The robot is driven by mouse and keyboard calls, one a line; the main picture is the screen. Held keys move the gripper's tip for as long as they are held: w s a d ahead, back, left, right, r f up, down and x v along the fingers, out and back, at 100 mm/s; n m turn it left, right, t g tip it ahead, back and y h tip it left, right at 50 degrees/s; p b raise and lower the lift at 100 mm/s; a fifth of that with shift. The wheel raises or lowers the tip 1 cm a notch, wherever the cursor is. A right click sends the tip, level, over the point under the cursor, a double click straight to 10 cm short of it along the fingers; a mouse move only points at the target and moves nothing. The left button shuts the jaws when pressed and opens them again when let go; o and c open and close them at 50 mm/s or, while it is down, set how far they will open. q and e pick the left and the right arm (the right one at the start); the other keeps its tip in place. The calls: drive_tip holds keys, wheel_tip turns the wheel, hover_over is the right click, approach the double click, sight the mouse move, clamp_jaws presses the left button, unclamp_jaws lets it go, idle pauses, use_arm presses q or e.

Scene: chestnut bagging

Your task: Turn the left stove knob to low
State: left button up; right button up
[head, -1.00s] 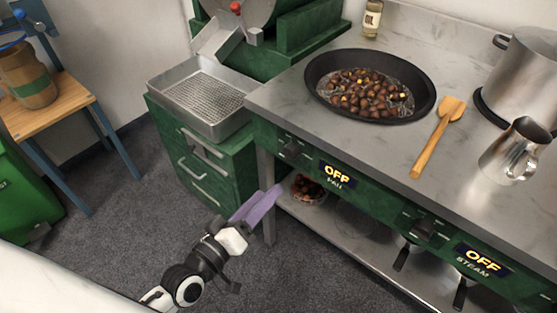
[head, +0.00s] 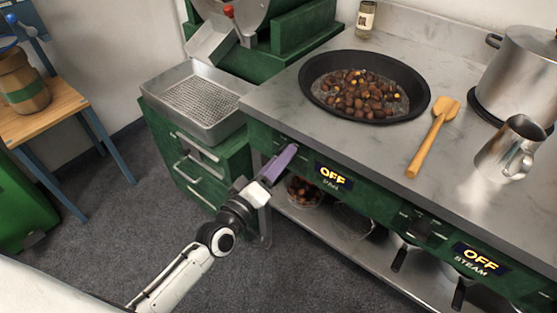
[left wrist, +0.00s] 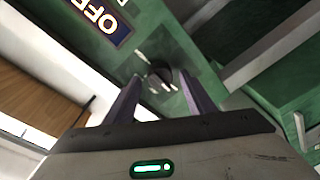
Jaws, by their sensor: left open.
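The left stove knob (left wrist: 160,74) shows in the left wrist view as a dark knob on the green front panel, between and just ahead of my fingers. In the head view my gripper hides most of it. The display beside it (head: 335,176) reads OFF, with PAN below. My left gripper (head: 289,151) has purple fingers and is at the panel, left of that display. In the left wrist view it is open (left wrist: 155,96), one finger on each side of the knob. Contact with the knob cannot be told. My right gripper is not in view.
A black pan (head: 312,97) of chestnuts sits on the steel counter above. The steam knob (head: 423,226) and its OFF display (head: 481,259) are further right. A bowl of chestnuts (head: 303,192) stands on the lower shelf. A metal tray (head: 160,88) is at the left.

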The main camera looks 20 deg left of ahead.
use_arm(q)
drive_tip(key=c, duration=1)
drive_tip(key=shift+c, duration=0.2)
drive_tip(key=m, duration=0.6)
drive_tip(key=m+h+p, duration=0.1)
drive_tip(key=m, duration=0.5)
drive_tip(key=shift+f+t, duration=0.1)
drive_tip(key=shift+t, duration=0.3)
drive_tip(key=shift+m, duration=0.3)
drive_tip(key=o, duration=1)
